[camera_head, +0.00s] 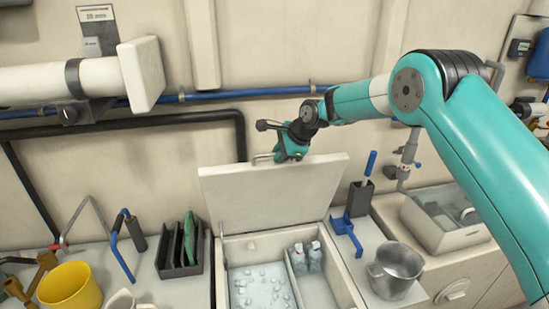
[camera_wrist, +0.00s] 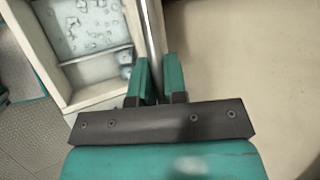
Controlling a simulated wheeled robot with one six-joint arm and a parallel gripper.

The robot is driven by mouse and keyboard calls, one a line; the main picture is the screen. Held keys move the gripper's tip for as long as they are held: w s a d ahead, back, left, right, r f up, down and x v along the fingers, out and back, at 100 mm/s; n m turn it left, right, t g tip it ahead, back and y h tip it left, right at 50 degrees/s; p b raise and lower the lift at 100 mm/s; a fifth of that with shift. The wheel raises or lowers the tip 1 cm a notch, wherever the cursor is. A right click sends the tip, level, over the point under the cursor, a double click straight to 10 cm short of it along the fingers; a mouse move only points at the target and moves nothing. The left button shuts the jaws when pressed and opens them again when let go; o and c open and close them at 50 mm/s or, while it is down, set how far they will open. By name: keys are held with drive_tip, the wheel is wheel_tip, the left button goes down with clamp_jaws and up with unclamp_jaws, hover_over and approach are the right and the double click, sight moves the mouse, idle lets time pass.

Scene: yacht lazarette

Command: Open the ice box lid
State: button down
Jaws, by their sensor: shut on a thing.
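The ice box lid (camera_head: 275,195) is a cream panel that stands raised, near upright, at the back of the ice box (camera_head: 232,250). The open box shows ice pieces in its left compartment and bottles in the right one. My gripper (camera_head: 283,155) is at the lid's top edge, beside a thin metal handle there. The broad face of the lid (camera_wrist: 240,60) fills the right side, and the ice (camera_wrist: 88,25) shows at the upper left. The exact finger contact is partly hidden.
A yellow bucket (camera_head: 70,286), a dark rack (camera_head: 180,250) and a blue-handled tool (camera_head: 123,250) stand left of the box. A metal pot (camera_head: 394,270) and a sink (camera_head: 445,220) are to the right. A blue pipe (camera_head: 225,92) runs along the wall behind my gripper.

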drive_tip(key=shift+w+d, duration=0.4)
drive_tip(key=shift+a, duration=0.1)
drive_tip(key=c, duration=1.4)
unclamp_jaws()
drive_tip(key=shift+c, duration=0.2)
drive_tip(key=shift+s+a, duration=0.15)
drive_tip(key=shift+a, duration=0.15)
drive_tip(key=b+v, duration=0.4)
drive_tip(key=v, duration=1.3)
drive_tip(key=shift+r+b, duration=0.2)
drive_tip(key=shift+b, duration=0.2)
drive_tip(key=shift+s+d, duration=0.1)
drive_tip(key=shift+s, duration=0.05)
